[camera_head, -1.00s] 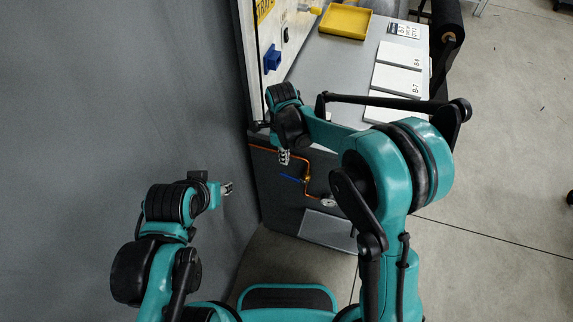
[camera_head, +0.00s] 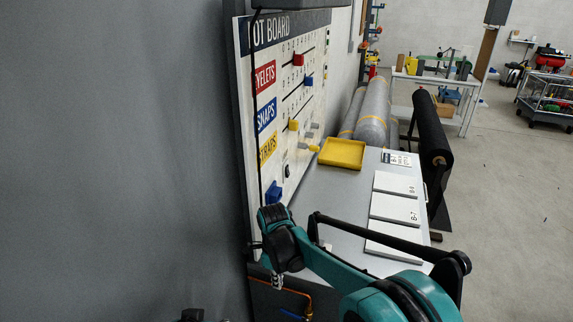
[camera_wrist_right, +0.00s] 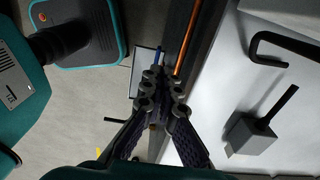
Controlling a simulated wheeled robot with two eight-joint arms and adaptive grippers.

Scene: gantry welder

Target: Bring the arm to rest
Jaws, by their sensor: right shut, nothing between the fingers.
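My right arm (camera_head: 335,270) reaches in from the lower right to the near end of the grey bench. Its gripper (camera_head: 277,282) points down beside the bench's near left corner. In the right wrist view the fingers of the right gripper (camera_wrist_right: 158,82) meet at their tips with nothing between them. An orange pipe (camera_wrist_right: 186,38) and a blue lever lie past the fingertips. Only a dark sliver of my left arm shows at the bottom edge of the head view; its gripper is out of the picture.
The grey bench (camera_head: 335,195) holds a yellow tray (camera_head: 342,153) and several white panels (camera_head: 394,209). A board with coloured labels (camera_head: 284,105) stands along its left side. Rolls (camera_head: 373,115) stand behind. A dark wall (camera_head: 120,150) fills the left. Open floor (camera_head: 510,220) lies right.

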